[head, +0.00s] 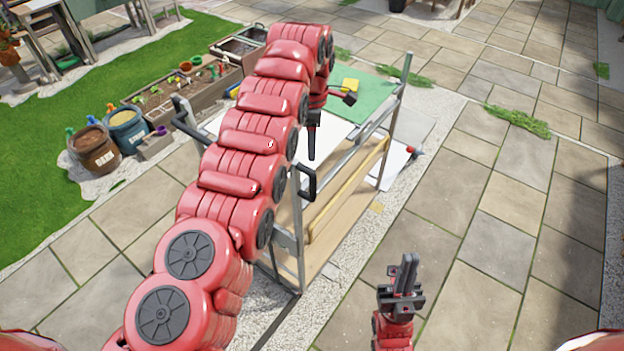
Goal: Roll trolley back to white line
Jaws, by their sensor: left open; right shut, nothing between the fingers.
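The trolley (297,228) stands in the middle of the head view. It has grey metal posts and rails, a tan wooden side, and black handles, one near side (307,190) and one at left (183,112). My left arm crosses in front and hides much of it. My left gripper (311,145) points down above the trolley's top area, apart from the near handle in the picture; it is open, though seen edge-on. My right gripper (407,272) is shut and empty, over the paving right of the trolley. I cannot pick out a white line for certain.
A green mat (372,97) with a yellow item (350,85) lies at the trolley's far end. Two bins (127,130) (97,151) and a planter box (160,98) stand at left by the lawn. Pale gravel borders the trolley. The paving (480,215) at right is clear.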

